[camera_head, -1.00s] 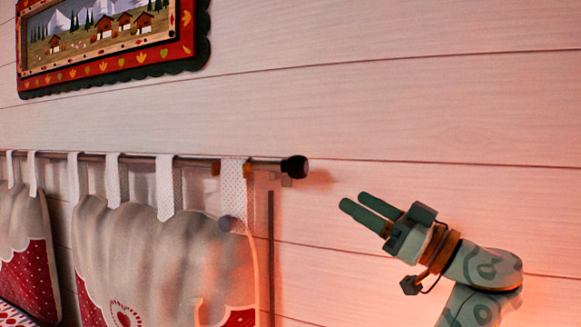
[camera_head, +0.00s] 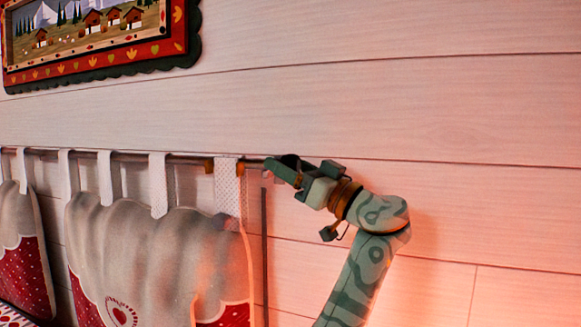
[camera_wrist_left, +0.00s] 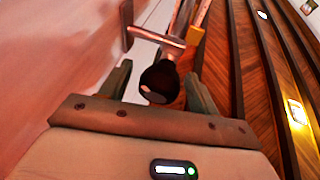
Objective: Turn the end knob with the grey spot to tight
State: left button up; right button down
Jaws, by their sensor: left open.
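The dark end knob (camera_head: 291,159) sits on the right end of the curtain rod (camera_head: 130,156), partly hidden by my left gripper (camera_head: 277,167) in the head view. In the left wrist view the knob (camera_wrist_left: 160,78) lies between the two fingers of my left gripper (camera_wrist_left: 158,84), which are open with a gap on both sides. A small paler grey spot shows low on the knob's near face. My right gripper is not in view.
A padded grey and red hanging (camera_head: 150,255) hangs from the rod by white loops. A framed chalet picture (camera_head: 100,75) is on the plank wall above. The wall to the right is bare.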

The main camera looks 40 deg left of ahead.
pick_arm(q)
jog(key=c, duration=1)
jog(key=shift+o, duration=0.2)
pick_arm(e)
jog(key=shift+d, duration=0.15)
pick_arm(q)
jog(key=shift+m, duration=0.3)
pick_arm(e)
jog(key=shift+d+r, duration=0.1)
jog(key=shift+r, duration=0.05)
